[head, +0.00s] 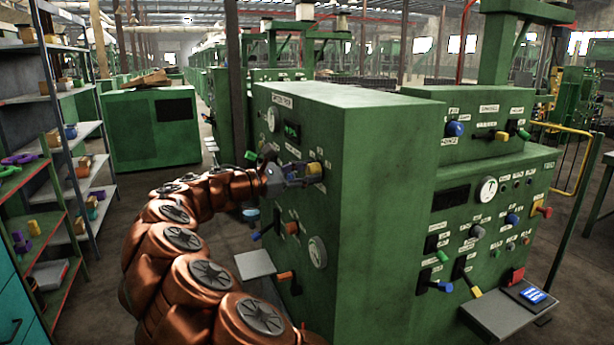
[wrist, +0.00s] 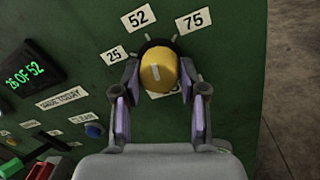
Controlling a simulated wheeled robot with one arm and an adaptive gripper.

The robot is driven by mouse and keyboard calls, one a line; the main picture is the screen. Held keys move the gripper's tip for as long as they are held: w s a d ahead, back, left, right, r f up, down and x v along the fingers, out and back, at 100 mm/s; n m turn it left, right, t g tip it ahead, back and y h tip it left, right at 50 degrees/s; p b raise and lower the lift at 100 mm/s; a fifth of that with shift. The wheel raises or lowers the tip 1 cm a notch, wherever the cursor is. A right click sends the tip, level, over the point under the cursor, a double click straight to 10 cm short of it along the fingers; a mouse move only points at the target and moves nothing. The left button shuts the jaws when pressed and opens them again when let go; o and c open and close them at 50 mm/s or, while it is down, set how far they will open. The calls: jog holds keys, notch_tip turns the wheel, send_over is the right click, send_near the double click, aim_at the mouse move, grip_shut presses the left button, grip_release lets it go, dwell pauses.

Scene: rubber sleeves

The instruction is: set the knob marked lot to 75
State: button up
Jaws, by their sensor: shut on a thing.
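A yellow knob (wrist: 157,72) with a short white line sits on the green panel, ringed by number plates 25 (wrist: 115,55), 52 (wrist: 138,18) and 75 (wrist: 194,20). The white line runs nearly straight up the wrist picture; which number it marks is hard to tell. A plate under the knob (wrist: 163,94) is mostly hidden, so its name cannot be read. My gripper (wrist: 158,88) is shut on the knob, one finger at each side. In the head view my gripper (head: 296,176) reaches the yellow knob (head: 314,169) on the cabinet's left face.
A grey shelf (head: 255,264) juts out lower down.

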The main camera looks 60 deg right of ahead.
jog(key=m, duration=0.1)
jog(key=m+b, duration=0.1)
jog(key=m, duration=0.1)
jog(key=m+b, duration=0.1)
jog(key=shift+f, duration=0.25)
jog(key=shift+m+g+b, duration=0.4)
jog(key=shift+m+b, duration=0.65)
jog(key=shift+m, duration=0.65)
jog(key=shift+r, duration=0.15)
jog(key=o, duration=1.1)
jog(key=shift+o, duration=0.2)
jog(key=v, duration=1.2)
jog(key=shift+s, duration=0.1)
